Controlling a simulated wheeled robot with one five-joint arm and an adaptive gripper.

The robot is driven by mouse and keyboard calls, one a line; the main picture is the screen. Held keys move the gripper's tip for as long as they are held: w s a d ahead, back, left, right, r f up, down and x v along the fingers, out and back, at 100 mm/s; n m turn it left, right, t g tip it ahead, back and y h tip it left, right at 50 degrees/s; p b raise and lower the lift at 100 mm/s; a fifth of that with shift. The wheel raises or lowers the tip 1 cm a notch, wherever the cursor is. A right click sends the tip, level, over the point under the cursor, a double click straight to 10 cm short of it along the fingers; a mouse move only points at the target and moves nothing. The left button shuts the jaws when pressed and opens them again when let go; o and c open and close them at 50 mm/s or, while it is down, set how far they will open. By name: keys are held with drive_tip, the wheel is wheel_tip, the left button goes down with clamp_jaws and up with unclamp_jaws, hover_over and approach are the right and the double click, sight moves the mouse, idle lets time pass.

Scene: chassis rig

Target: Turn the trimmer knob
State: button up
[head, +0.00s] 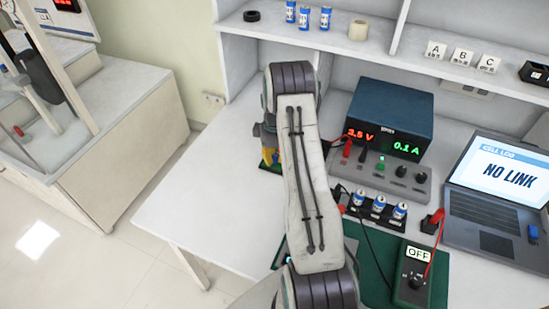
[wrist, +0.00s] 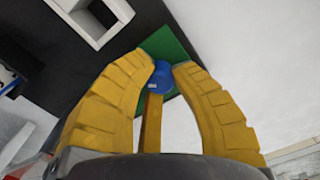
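My gripper (wrist: 166,68) shows in the wrist view as two thick yellow fingers with a gap between their tips. A small round blue piece (wrist: 161,78), which may be the trimmer knob, shows in that gap. I cannot tell whether the fingers touch it. A narrow yellow-brown bar (wrist: 151,125) runs from it towards my palm. Behind it lies a green patch (wrist: 170,43). In the head view my own arm hides most of the gripper; some yellow (head: 268,139) and green show at its left edge, over the table.
A power supply (head: 392,112) with red and green readouts stands behind a panel of small knobs. Battery cells (head: 378,204), a meter reading OFF (head: 412,275) and a laptop (head: 505,185) are to the right. The white table (head: 215,205) is clear on the left.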

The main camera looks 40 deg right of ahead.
drive_tip(key=o, duration=0.5)
wheel_tip(320, 180, up, 12)
idle(0.6)
idle(0.7)
